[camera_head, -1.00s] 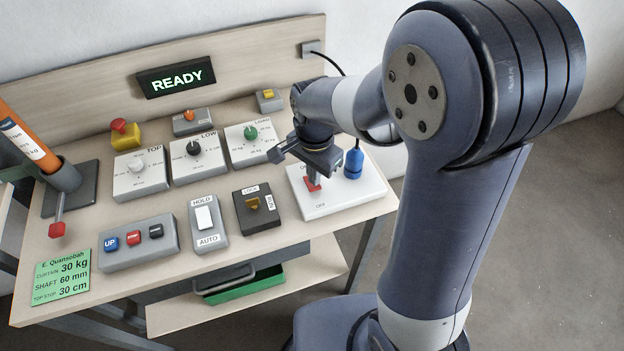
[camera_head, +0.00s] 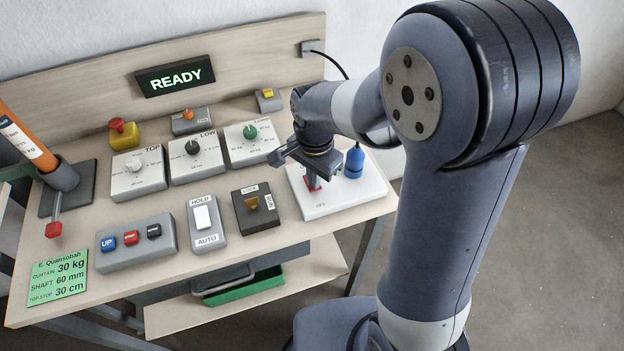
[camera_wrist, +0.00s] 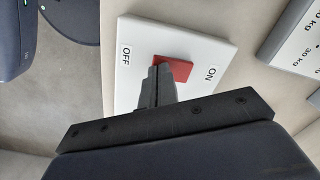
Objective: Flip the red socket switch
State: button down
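The red socket switch (camera_wrist: 174,69) is a red rocker on a white plate (camera_wrist: 126,97) marked OFF and ON. In the wrist view ON is at its right and OFF at its left. In the head view the red switch (camera_head: 313,187) is partly hidden behind my gripper (camera_head: 314,181). My gripper (camera_wrist: 157,72) is shut, its dark fingers together with nothing seen between them. Its tips are at the OFF-side edge of the red rocker and overlap it in the wrist view. I cannot tell whether they touch it or which way the rocker is tilted.
A blue plug (camera_head: 353,163) with a black cable stands at the plate's back right, close to my gripper. A key switch box (camera_head: 256,209), a hold/auto switch (camera_head: 204,219) and a green-knob dial (camera_head: 250,133) are nearby. The display (camera_head: 175,78) reads READY.

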jog(key=shift+f, duration=0.2)
jog(key=shift+r, duration=0.1)
jog(key=shift+r+p, duration=2.85)
jog(key=shift+r, duration=0.65)
jog(key=shift+f, duration=0.15)
notch_tip(320, 180, down, 7)
jog(key=b, duration=0.6)
jog(key=shift+r, duration=0.2)
